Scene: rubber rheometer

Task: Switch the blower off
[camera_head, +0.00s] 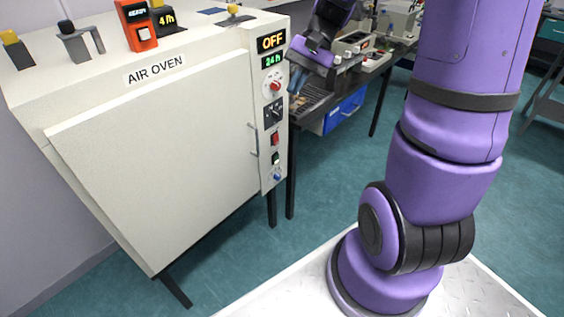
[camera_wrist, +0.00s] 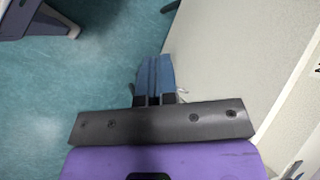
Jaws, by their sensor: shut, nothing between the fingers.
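The white air oven (camera_head: 160,135) stands at the left with its door shut. Its narrow control panel (camera_head: 264,125) has an orange display reading OFF (camera_head: 271,41) and a green display reading 24 h (camera_head: 272,61). Below are a red knob (camera_head: 275,86), a black dial (camera_head: 274,112), a red switch (camera_head: 275,139), a dark switch (camera_head: 275,158) and a blue knob (camera_head: 277,177). I cannot read which is the blower's. My gripper (camera_head: 296,82) is beside the panel's upper right edge. Its blue fingers (camera_wrist: 155,75) are together and empty in the wrist view, beside a pale oven surface (camera_wrist: 225,55).
Orange (camera_head: 137,25) and black timer-like boxes and a grey bracket (camera_head: 80,42) sit on the oven top. A bench with instruments (camera_head: 352,42) and a blue bin (camera_head: 345,110) stand behind my gripper. Floor in front of the oven is clear.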

